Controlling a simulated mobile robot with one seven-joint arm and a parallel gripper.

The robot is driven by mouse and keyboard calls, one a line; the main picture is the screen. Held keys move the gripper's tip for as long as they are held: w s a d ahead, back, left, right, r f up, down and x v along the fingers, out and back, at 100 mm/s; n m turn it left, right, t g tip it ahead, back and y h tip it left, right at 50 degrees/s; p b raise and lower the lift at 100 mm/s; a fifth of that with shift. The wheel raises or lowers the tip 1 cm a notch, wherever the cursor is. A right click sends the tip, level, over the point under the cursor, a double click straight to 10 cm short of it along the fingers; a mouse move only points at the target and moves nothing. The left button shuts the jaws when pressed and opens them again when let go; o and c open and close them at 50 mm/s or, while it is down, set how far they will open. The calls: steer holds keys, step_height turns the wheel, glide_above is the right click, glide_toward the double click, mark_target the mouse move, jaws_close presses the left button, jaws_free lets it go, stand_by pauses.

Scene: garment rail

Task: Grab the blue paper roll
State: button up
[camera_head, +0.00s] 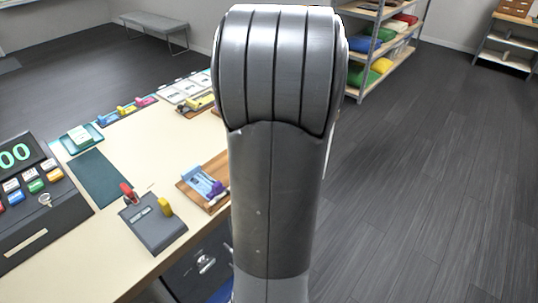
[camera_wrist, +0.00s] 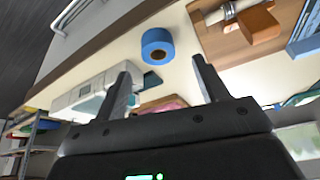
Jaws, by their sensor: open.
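The blue paper roll (camera_wrist: 157,37) stands on the cream counter (camera_wrist: 95,70) in the wrist view, with a dark hole at its core. My gripper (camera_wrist: 161,66) is open and empty. Its two fingers point toward the roll, which shows between and beyond the fingertips, apart from both. In the head view I cannot make out the roll; my own arm covers the middle of the picture and hides the gripper.
A wooden tray (camera_wrist: 207,38) with a brown block (camera_wrist: 260,25) lies right of the roll. A white device (camera_wrist: 88,98) stands to the left. In the head view, a cash register (camera_head: 38,205) and a grey device (camera_head: 152,224) stand on the counter.

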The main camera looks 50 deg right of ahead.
steer(key=x, duration=0.4)
steer(key=shift+s+f, duration=0.15)
steer(key=shift+f, duration=0.15)
steer(key=c, duration=1.1)
